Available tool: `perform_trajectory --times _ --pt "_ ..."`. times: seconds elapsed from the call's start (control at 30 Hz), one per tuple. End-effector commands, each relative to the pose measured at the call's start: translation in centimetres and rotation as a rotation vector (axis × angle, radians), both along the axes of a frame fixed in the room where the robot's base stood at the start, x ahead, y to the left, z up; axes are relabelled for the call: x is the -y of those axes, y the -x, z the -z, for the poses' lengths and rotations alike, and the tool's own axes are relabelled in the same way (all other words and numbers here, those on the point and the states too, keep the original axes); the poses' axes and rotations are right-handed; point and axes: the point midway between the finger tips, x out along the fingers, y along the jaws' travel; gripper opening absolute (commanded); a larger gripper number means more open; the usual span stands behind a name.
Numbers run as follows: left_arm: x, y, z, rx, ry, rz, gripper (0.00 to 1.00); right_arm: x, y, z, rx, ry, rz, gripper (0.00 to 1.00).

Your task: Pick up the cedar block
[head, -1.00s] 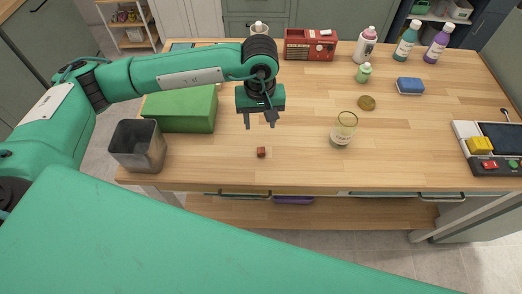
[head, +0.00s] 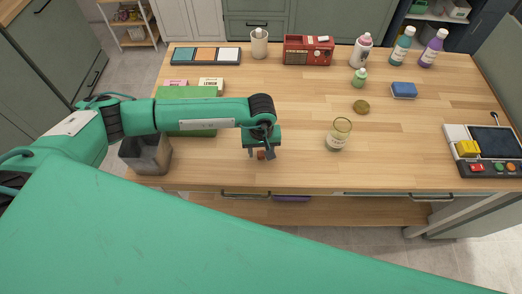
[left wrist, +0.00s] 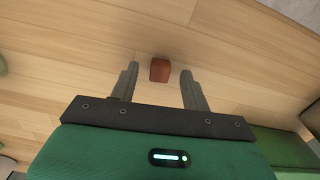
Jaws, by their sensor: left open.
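The cedar block (head: 262,155) is a small reddish-brown cube on the wooden table near its front edge. My left gripper (head: 259,156) is open and low over the table, right at the block in the head view. In the left wrist view the cedar block (left wrist: 160,70) lies between the lines of the two open fingers (left wrist: 158,82), near their tips, with a gap on either side. I cannot tell whether the fingertips are level with it. My right gripper is not in view.
A grey bin (head: 146,156) and a green box (head: 188,94) stand to the left, partly behind my arm. A glass jar (head: 339,135) stands to the right, with a round lid (head: 361,107) behind it. The table between block and jar is clear.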

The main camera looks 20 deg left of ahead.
Motion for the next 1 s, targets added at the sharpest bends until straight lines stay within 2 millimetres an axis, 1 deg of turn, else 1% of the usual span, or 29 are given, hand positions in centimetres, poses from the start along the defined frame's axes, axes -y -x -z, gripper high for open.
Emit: perform_trajectory --times 0.03,0.13,0.3,0.33,0.4,0.47,0.5,0.57,1.0 --pt "0.0 0.04 0.28 -0.001 0.0 -0.001 0.47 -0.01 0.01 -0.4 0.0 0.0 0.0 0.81" --pt "-0.02 0.0 0.77 0.001 0.0 0.001 0.47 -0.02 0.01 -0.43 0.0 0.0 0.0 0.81" --pt "-0.01 0.0 0.85 0.001 0.001 0.001 0.47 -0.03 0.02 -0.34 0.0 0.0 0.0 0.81" --pt "-0.01 0.0 0.85 0.001 0.001 0.001 0.45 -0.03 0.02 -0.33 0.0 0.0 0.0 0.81" --pt "-0.02 -0.01 0.84 0.001 0.001 0.001 0.32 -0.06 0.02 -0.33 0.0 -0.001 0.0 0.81" --pt "-0.01 0.0 0.84 0.001 0.001 0.001 0.2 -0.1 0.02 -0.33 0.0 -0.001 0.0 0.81" --pt "-0.01 0.0 0.83 0.001 0.001 0.001 0.12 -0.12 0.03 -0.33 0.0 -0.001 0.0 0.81" --pt "-0.02 -0.01 0.82 0.001 0.001 0.001 0.0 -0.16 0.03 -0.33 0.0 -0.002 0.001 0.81" --pt "-0.01 -0.06 0.54 0.003 0.001 0.0 0.0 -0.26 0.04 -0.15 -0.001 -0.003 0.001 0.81"
